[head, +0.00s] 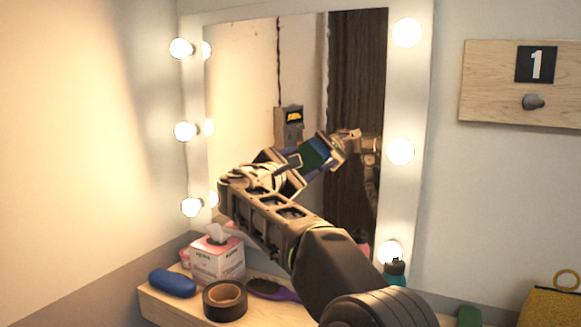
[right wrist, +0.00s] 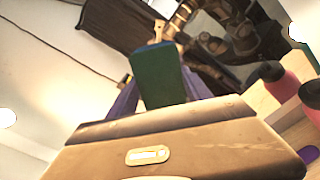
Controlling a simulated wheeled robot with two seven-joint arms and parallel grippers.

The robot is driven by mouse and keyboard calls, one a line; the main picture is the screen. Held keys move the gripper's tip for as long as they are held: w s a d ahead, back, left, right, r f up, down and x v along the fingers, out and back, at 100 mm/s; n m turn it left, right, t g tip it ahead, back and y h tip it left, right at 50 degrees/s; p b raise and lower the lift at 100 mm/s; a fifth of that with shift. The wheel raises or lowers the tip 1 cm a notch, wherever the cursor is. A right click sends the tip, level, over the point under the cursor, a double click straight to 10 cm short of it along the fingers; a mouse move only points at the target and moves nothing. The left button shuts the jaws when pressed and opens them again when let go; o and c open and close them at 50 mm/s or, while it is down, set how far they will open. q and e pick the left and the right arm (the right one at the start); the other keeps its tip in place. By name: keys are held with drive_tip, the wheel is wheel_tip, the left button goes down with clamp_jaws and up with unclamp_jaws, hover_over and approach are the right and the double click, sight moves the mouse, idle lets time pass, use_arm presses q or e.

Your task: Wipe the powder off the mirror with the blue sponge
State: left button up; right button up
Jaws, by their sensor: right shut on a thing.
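The mirror (head: 245,75) stands upright in a white frame lined with round bulbs. I cannot make out any powder on its glass. My right gripper (head: 304,163) is raised in front of the glass, shut on the blue sponge (head: 315,152), which has a dark green face. In the right wrist view the sponge (right wrist: 160,80) shows its green face between the purple fingers of my gripper (right wrist: 160,98). The reflected arm shows just beyond it. I cannot tell whether the sponge touches the glass. My left gripper is not in view.
On the shelf below are a blue case (head: 172,283), a tissue box (head: 217,262), a black tape roll (head: 225,301), a purple brush (head: 272,290) and a teal bottle (head: 396,271). A hook board (head: 490,85) hangs at right, above a yellow bag (head: 550,306).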

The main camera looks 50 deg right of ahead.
drive_tip(key=b+v, duration=0.3)
drive_tip(key=v, duration=0.3)
idle(0.4)
drive_tip(key=b+v, duration=0.1)
drive_tip(key=v, duration=0.2)
idle(0.4)
